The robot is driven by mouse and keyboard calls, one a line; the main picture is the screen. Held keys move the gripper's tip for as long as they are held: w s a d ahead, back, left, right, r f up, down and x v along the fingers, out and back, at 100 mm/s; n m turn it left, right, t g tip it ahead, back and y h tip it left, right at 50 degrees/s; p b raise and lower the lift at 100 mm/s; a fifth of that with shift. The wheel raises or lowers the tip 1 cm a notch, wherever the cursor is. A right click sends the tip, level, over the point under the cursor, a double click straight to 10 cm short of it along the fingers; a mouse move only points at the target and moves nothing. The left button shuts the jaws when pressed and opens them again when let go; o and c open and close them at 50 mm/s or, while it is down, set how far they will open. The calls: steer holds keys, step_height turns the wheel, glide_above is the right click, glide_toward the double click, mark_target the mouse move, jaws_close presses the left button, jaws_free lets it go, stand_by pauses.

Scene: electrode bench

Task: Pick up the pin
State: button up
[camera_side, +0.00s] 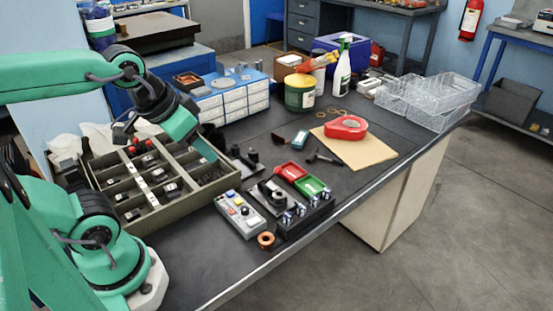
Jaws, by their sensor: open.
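I cannot tell for sure which item is the pin. Several small silver-topped pieces (300,209) stand upright in a black block to the right, apart from my gripper. The tray holds small dark and pale parts, and a compartment of fine dark pieces (212,175) lies close below my gripper. Part of the tray's far side is hidden by my arm.
A grey control box (240,214) with coloured buttons and a copper ring (266,240) lie near the bench front. Red (291,171) and green (311,186) bins sit behind the block.

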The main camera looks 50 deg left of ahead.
steer(key=shift+w, duration=0.1)
steer(key=n+g, duration=0.5)
steer(key=n, duration=0.1)
glide_above(301, 214)
steer(key=a, duration=0.1)
steer(key=f, duration=0.8)
steer(key=w+f, duration=0.1)
steer(key=f, duration=0.3)
steer(key=shift+a+f, duration=0.15)
steer(key=shift+f, duration=0.1)
steer(key=shift+w+d+f+g, duration=0.2)
steer(key=shift+f+g, duration=0.1)
steer(key=shift+f, duration=1.35)
steer(key=shift+s+a+f, duration=0.1)
steer(key=shift+f, duration=2.5)
